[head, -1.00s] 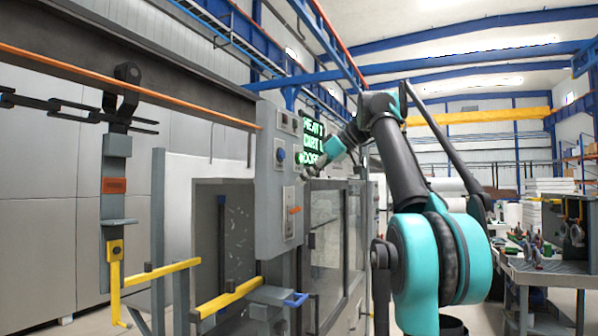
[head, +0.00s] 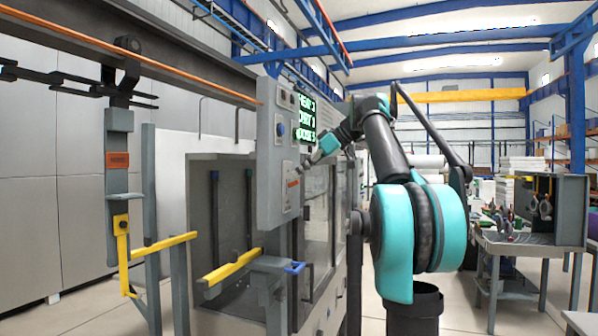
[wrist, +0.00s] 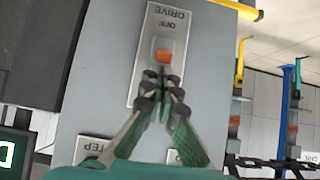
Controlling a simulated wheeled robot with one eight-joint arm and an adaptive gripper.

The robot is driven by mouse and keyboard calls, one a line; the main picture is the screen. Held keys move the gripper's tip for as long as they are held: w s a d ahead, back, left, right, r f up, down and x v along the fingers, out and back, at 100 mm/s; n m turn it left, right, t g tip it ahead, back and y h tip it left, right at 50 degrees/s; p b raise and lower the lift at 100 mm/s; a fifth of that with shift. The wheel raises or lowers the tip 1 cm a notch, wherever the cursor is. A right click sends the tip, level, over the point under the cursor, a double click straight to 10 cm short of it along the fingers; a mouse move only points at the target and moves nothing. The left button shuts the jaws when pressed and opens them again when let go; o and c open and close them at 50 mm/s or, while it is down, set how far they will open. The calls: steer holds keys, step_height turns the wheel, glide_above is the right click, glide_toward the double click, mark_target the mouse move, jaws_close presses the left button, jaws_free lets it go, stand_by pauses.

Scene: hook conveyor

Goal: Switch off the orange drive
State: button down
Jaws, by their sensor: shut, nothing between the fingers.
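The orange drive switch (wrist: 163,57) sits on a pale plate (wrist: 153,18) marked DRIVE and OFF, upside down in the wrist view. The plate's other end is hidden behind my fingers. In the head view the orange switch (head: 293,183) is on the side of the grey control box (head: 270,150). My gripper (wrist: 160,76) is shut and empty. Its fingertips lie just below the orange part in the wrist view, over the plate. I cannot tell whether they touch it. The head view shows my gripper (head: 303,169) close to the box, just above the switch.
A blue button (head: 281,129) is higher on the box, and a green-lettered display (head: 308,118) is beside it. Yellow bars (head: 232,268) and a blue-tipped bracket (head: 294,267) stand below. A hanging hook carrier (head: 119,160) is at left. A cluttered workbench (head: 520,245) is at right.

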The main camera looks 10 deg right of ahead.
steer(key=shift+s+d+f+t+y, duration=0.2)
steer(key=shift+d+f+t+y, duration=0.15)
steer(key=shift+y, duration=0.35)
steer(key=f+t+y, duration=0.1)
steer(key=t+y, duration=0.1)
steer(key=y, duration=0.1)
steer(key=d+f+t+y, duration=0.1)
steer(key=shift+s+f+y, duration=0.3)
steer(key=shift+s+y, duration=0.05)
steer(key=shift+y, duration=0.05)
stand_by(0.3)
steer(key=r, duration=0.1)
glide_toward(299, 182)
steer(key=d, duration=0.1)
steer(key=s+d+r, duration=0.1)
steer(key=d, duration=0.1)
steer(key=shift+s+d+r, duration=0.3)
steer(key=shift+s, duration=0.1)
